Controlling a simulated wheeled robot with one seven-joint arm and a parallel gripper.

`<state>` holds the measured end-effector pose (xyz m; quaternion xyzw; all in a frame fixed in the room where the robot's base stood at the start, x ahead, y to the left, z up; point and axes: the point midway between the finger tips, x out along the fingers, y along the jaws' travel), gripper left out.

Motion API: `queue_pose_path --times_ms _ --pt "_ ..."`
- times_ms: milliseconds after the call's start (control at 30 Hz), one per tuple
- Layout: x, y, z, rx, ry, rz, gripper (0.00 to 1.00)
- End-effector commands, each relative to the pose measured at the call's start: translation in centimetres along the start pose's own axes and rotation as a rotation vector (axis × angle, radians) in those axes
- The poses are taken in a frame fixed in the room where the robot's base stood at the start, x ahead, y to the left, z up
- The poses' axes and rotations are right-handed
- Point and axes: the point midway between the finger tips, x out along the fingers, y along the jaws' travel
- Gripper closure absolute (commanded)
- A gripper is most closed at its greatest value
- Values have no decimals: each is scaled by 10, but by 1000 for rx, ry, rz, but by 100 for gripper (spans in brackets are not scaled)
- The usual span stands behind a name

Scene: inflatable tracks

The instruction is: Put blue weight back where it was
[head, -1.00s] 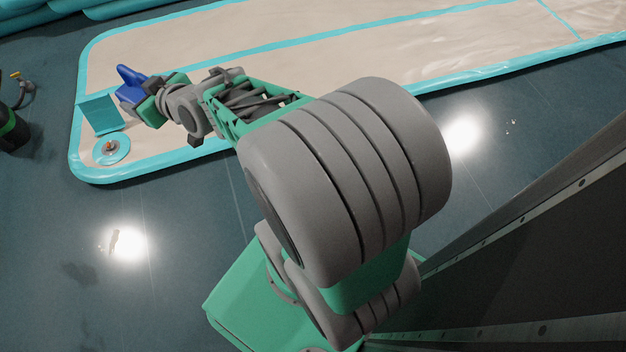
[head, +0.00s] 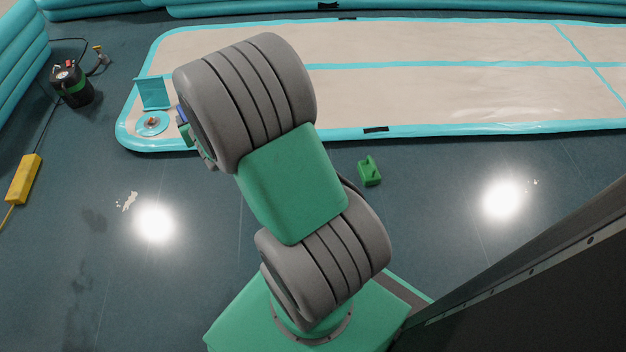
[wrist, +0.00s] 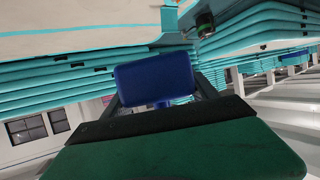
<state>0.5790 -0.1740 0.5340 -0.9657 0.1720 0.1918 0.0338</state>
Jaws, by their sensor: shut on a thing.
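The blue weight (wrist: 155,78) is between the fingers of my gripper (wrist: 160,104) in the wrist view, and the gripper is shut on it. In the head view only a small bit of the blue weight (head: 181,115) shows past my arm, which hides most of the gripper (head: 187,128). They are near the left end of the beige inflatable track (head: 400,95), but I cannot tell their height above it.
A green weight (head: 369,171) stands on the floor in front of the track. A teal panel (head: 153,92) and a round teal disc (head: 152,124) are at the track's left end. A black pump (head: 72,84) and a yellow block (head: 24,180) lie left. Floor between is clear.

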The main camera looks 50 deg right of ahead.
Motion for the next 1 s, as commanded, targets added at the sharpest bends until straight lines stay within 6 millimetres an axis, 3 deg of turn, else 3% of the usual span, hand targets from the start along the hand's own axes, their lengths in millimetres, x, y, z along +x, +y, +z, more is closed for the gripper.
queue_pose_path --times_ms 200,500,800,1000 --pt "49 35 37 63 6 159 100" --pt "96 82 103 148 5 368 100" --pt "124 126 182 230 6 563 100" --pt "127 156 245 280 5 685 100"
